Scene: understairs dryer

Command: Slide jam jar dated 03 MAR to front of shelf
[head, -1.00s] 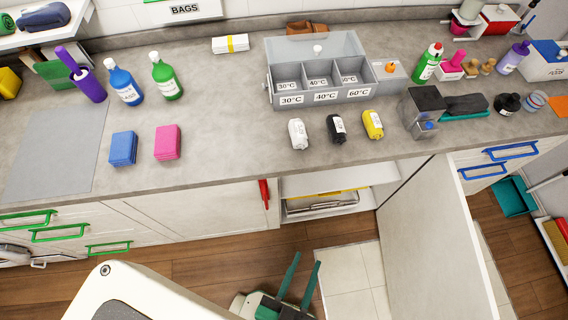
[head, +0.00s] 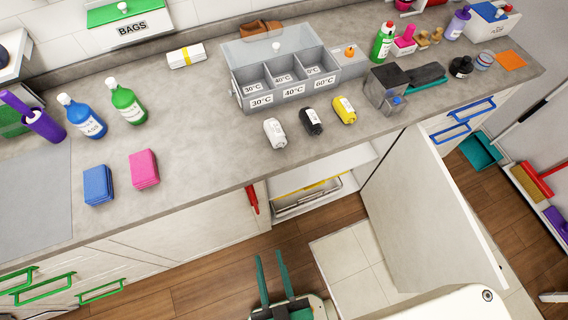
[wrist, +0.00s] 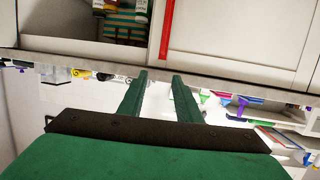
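No jar with a readable 03 MAR date shows in either view. The wrist view looks upside down; at its top left is an open cupboard with a few small jar-like things (wrist: 124,7) and a green-striped thing (wrist: 125,32), too small and cut off to identify. In the head view the open cupboard under the counter shows a shelf (head: 305,195) with flat items, its inside mostly hidden by the counter. My gripper (head: 270,256) is open and empty, below and in front of this cupboard. Its green fingers also show apart in the wrist view (wrist: 159,78).
The cupboard door (head: 425,215) stands open to the right of the opening. A red handle (head: 251,200) is on its left. The counter (head: 200,150) above holds bottles, sponges and a grey sorting box (head: 285,75). The floor in front of the opening is clear.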

